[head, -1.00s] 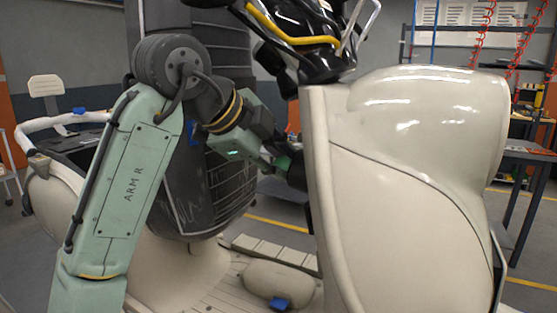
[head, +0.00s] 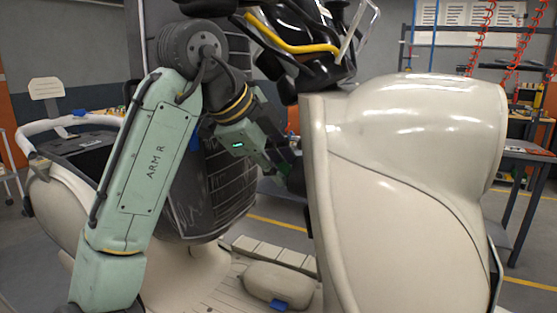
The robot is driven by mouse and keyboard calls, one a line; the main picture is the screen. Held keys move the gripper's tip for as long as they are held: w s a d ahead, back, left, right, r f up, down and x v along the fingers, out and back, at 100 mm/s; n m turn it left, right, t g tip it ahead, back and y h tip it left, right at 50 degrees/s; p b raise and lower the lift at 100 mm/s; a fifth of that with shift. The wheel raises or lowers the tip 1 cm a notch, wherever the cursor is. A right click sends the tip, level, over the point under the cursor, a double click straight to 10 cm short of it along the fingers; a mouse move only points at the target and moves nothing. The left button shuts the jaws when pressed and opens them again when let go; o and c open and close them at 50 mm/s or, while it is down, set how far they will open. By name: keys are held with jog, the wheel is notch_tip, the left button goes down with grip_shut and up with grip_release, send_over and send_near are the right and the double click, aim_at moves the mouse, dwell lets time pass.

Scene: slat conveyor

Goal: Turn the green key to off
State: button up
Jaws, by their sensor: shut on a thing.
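My gripper (head: 282,167) is at the inner side of the cream scooter's front shield (head: 318,185), below the handlebar. Its fingers are dark and small in the view, pressed close to a dark part on the shield's inner face. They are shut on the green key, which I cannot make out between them. The key's angle cannot be read from here. My mint-green arm reaches in from the left.
The black handlebar cluster (head: 300,45) with a yellow cable hangs just above my gripper. A cream pad (head: 272,283) with a blue piece (head: 292,304) lies on the scooter's floor. The scooter's seat area (head: 82,150) is at the left. A workbench (head: 525,152) stands behind at right.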

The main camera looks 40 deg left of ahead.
jog(key=shift+d+r+g, duration=0.15)
jog(key=shift+r+g, duration=0.05)
jog(key=shift+g, duration=0.3)
jog(key=shift+o, duration=0.5)
jog(key=shift+r+n+g, duration=0.3)
jog(key=shift+g, duration=0.3)
jog(key=shift+w+a+f+g, duration=0.2)
jog(key=shift+w+g, duration=0.15)
jog(key=shift+g, duration=0.35)
jog(key=shift+c, duration=0.5)
jog(key=shift+s, duration=0.1)
jog(key=shift+d, duration=0.2)
